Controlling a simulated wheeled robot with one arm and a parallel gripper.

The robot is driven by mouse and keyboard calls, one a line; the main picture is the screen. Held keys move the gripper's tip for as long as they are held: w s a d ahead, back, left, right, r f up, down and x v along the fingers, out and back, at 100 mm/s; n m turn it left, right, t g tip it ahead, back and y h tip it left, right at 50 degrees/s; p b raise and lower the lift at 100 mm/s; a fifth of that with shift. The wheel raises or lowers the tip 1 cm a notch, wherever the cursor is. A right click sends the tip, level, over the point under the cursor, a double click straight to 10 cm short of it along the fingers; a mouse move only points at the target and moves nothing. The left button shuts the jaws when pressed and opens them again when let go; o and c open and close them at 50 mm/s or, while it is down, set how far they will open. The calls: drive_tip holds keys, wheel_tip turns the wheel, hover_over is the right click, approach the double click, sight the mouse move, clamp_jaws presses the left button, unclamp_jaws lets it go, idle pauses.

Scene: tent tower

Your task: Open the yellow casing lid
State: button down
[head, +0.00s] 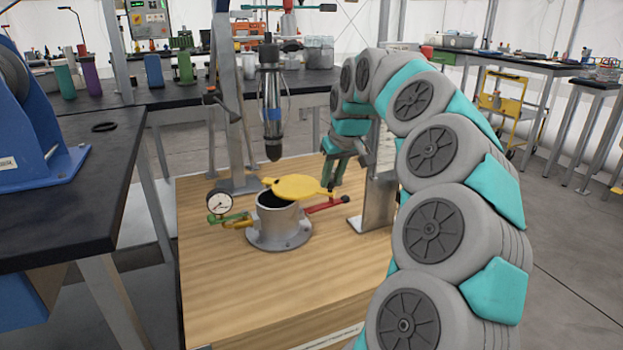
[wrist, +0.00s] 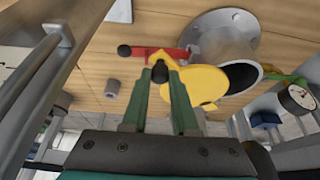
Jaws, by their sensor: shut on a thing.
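The yellow casing lid (head: 300,186) sits off to the right over the grey round casing (head: 280,222), and the dark opening shows at its left. In the wrist view the lid (wrist: 207,80) covers only part of the opening (wrist: 241,76). My gripper (head: 334,183) is at the lid's right end. The fingers hide part of the tab and lid.
A red lever (head: 324,206) sticks out right of the casing; a pressure gauge (head: 220,202) and green lever (head: 230,217) are at its left. A hanging tool (head: 272,115) is above and behind. A metal bracket (head: 378,200) stands right. The front wooden top (head: 250,290) is clear.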

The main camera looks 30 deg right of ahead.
idle(0.4)
drive_tip(key=c, duration=0.7)
unclamp_jaws()
drive_tip(key=shift+v, duration=3.9)
